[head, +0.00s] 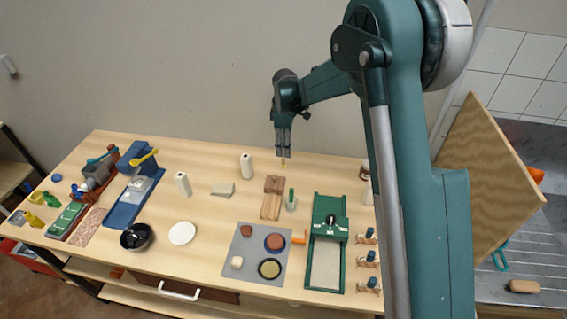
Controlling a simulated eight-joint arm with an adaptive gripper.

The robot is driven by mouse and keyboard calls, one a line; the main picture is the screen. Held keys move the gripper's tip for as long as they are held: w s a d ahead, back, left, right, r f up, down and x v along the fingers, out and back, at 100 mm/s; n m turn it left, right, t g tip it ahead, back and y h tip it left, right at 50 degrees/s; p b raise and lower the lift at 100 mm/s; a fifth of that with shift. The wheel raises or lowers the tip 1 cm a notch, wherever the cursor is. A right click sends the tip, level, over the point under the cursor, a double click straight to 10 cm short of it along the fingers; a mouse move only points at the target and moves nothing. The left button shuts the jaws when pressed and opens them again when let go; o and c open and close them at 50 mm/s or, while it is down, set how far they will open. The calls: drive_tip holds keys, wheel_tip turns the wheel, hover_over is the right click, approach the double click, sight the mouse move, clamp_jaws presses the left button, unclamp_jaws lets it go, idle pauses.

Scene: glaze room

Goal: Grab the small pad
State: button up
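My gripper (284,158) points down above the back middle of the table. A small tan spot shows at its fingertips; at this size I cannot tell whether it is a held thing or part of the fingers. No single thing is plainly the small pad. Small pad-like things are a grey-green wedge-shaped block (222,189) left of my gripper, a brown block (274,184) just below it in the picture, a whitish block (237,262) and a reddish-brown lump (246,230) on a grey mat (254,246).
White rolls (182,184) stand at the back. A white disc (182,233), a dark bowl (137,237) and a blue machine (128,198) are on the left. A green-framed board (326,255) lies right of the mat. A leaning wooden board (490,185) stands beyond my arm.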

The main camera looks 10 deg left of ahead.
sight(284, 164)
drive_tip(key=shift+a+f, duration=0.2)
drive_tip(key=shift+f, duration=0.05)
drive_tip(key=shift+f, duration=0.1)
drive_tip(key=shift+f, duration=1.2)
drive_tip(key=shift+f, duration=0.1)
drive_tip(key=shift+f, duration=2.5)
drive_tip(key=c, duration=0.9)
